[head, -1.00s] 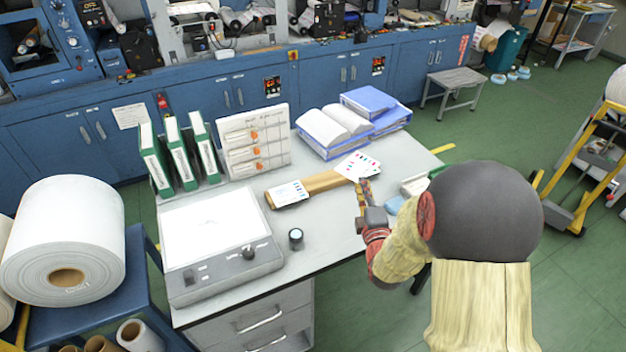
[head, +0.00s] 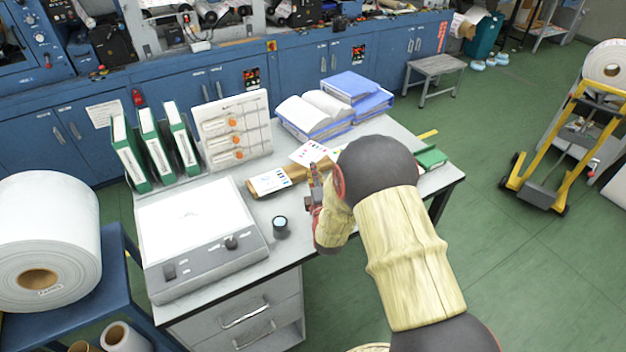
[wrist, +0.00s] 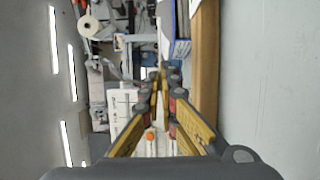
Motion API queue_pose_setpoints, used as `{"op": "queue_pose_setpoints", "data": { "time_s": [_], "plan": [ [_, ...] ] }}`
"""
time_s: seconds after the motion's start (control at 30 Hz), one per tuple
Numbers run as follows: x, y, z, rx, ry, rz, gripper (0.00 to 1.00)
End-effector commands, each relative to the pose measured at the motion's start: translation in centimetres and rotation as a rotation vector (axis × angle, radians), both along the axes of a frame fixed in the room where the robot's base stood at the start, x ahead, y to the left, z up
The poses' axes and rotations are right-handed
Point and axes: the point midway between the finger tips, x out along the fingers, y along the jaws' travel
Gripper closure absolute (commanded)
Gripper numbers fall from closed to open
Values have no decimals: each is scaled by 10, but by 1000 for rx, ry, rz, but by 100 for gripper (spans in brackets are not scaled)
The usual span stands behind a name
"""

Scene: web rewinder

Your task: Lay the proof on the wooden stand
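The proof (head: 312,153), a white card with small coloured marks, is at the tip of my gripper (head: 314,168), above the right part of the wooden stand (head: 300,174). The stand is a long brown bar on the grey table. Another printed card (head: 270,181) lies on its left part. In the wrist view my gripper's fingers (wrist: 160,76) converge close together, and the proof is edge-on there, hard to make out. The stand (wrist: 206,60) runs along the fingers' right side, apart from them.
A light box (head: 200,232) and a small dark round jar (head: 280,226) stand on the table's near left. Green binders (head: 156,147), a white rack with orange knobs (head: 234,131) and blue binders (head: 325,112) line the back. A green item (head: 431,158) lies at the right end.

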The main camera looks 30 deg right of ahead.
Motion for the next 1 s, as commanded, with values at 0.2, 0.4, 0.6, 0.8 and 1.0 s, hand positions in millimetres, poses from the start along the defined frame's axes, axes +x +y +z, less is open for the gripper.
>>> {"op": "queue_pose_setpoints", "data": {
  "time_s": [0.2,0.4,0.6,0.8,1.0],
  "plan": [
    [2,1,-32,1,2,1,100],
    [2,1,-33,0,-1,1,100],
    [2,1,-36,0,0,1,100],
    [2,1,-41,0,0,1,100],
    [2,1,-46,0,0,1,100]
  ]
}}
